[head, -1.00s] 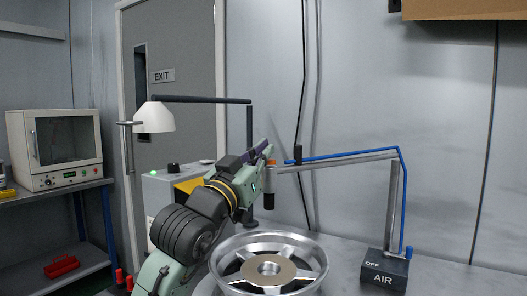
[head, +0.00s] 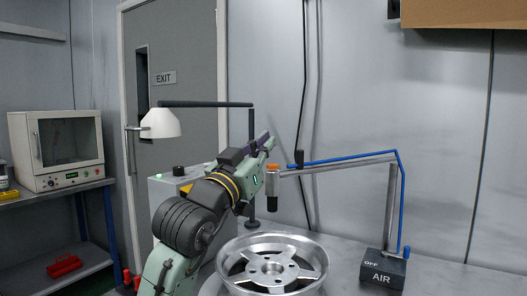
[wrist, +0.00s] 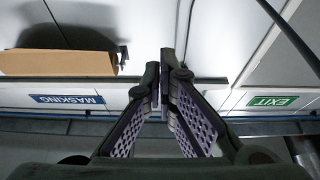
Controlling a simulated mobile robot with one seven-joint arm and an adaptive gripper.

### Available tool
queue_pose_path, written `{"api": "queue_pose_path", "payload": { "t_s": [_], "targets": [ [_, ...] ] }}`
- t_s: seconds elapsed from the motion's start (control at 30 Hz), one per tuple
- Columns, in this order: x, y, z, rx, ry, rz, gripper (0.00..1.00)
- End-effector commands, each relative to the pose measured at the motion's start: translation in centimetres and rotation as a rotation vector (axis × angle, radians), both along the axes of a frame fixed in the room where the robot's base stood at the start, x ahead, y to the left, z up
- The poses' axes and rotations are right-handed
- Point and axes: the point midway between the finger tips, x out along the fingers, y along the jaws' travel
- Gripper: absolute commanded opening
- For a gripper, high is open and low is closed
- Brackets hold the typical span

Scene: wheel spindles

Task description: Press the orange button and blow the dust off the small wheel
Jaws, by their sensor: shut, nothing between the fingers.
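The orange button (head: 273,167) sits on top of the dark air nozzle (head: 273,201), at the left end of a grey arm. My gripper (head: 268,142) is just above and left of the button, apart from it, pointing up and right. In the wrist view its fingers (wrist: 163,90) are together with nothing between them. The silver spoked wheel (head: 272,238) lies flat on the table below the nozzle. Its hub face is bare, light metal with bolt holes showing, and I see no dust on it.
The grey nozzle arm (head: 345,164) carries a blue hose and stands on a dark box marked AIR and OFF (head: 384,269). A lamp (head: 161,123) and a grey cabinet (head: 168,190) stand behind my arm.

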Motion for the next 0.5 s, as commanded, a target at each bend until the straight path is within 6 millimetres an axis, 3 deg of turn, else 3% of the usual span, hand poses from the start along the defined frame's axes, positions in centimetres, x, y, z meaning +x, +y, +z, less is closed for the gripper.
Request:
{"api": "queue_pose_path", "payload": {
  "t_s": [0.03,0.3,0.5],
  "targets": [
    [-1.1,1.0,-1.7,-0.003,-0.002,0.007,0.0],
    [-5.6,3.6,-3.2,-0.002,-0.004,0.008,0.0],
    [-6.9,4.3,-3.5,-0.002,-0.005,0.007,0.0]
  ]
}}
